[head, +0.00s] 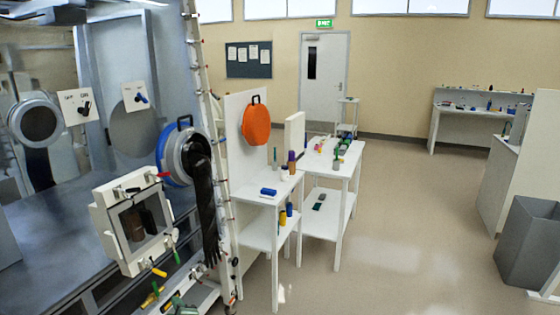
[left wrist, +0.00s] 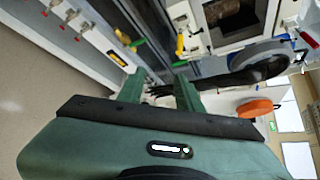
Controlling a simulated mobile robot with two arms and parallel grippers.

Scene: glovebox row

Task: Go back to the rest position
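My left gripper (left wrist: 160,88) shows in the left wrist view, with its two green fingers standing apart and nothing held between them. Beyond the fingers is a long black glove (left wrist: 240,76), hanging from a round glove port (left wrist: 268,56). In the head view the same black glove (head: 204,205) hangs below the blue-rimmed port (head: 180,153). My right gripper is in neither view.
A glovebox with a small windowed antechamber (head: 135,222) fills the left. An orange round cover (head: 256,123) hangs on a white panel. White tables (head: 262,198) with small items stand beyond. A grey bin (head: 528,240) is at right. The middle floor (head: 400,230) is clear.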

